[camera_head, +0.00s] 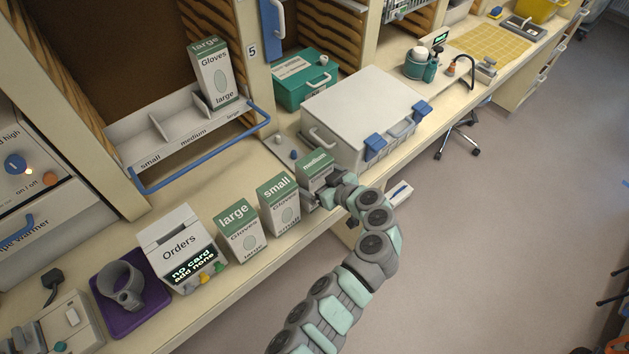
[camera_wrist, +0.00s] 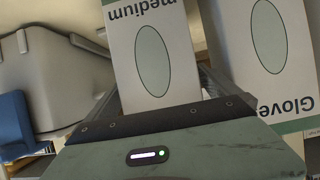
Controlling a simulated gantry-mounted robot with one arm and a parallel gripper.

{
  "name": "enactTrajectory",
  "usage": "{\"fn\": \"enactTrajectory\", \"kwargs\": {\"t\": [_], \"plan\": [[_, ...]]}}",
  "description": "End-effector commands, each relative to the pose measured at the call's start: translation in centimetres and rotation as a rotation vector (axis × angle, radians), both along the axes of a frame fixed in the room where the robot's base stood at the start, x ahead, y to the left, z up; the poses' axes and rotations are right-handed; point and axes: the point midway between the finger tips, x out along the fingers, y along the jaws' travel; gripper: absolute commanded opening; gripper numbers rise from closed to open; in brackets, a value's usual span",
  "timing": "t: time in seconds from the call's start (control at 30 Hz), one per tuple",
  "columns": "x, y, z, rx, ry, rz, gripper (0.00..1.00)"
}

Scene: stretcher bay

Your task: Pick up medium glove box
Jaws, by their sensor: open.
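The medium glove box (camera_head: 316,165) is white with a green top and stands upright on the counter, at the right end of a row of glove boxes. My gripper (camera_head: 327,196) is at its front right side and covers its lower part in the head view. In the wrist view the medium box (camera_wrist: 152,45) appears upside down, directly ahead of my open gripper (camera_wrist: 160,100).
The small box (camera_head: 278,203) stands close on the left, then the large box (camera_head: 239,233) and the Orders unit (camera_head: 179,251). A large white case (camera_head: 362,112) is behind to the right. A rack with a blue rail (camera_head: 200,157) has small, medium and large slots; another large box (camera_head: 213,75) stands there.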

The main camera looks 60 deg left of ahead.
Motion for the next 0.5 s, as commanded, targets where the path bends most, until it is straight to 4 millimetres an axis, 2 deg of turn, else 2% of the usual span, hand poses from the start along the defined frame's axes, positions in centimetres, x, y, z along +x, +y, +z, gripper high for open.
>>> {"fn": "enactTrajectory", "kwargs": {"t": [0.07,0.5], "plan": [[-0.01,-0.01,-0.01,0.0,0.0,0.0,0.95],[-0.04,-0.02,-0.03,0.0,0.001,0.0,0.59]]}}
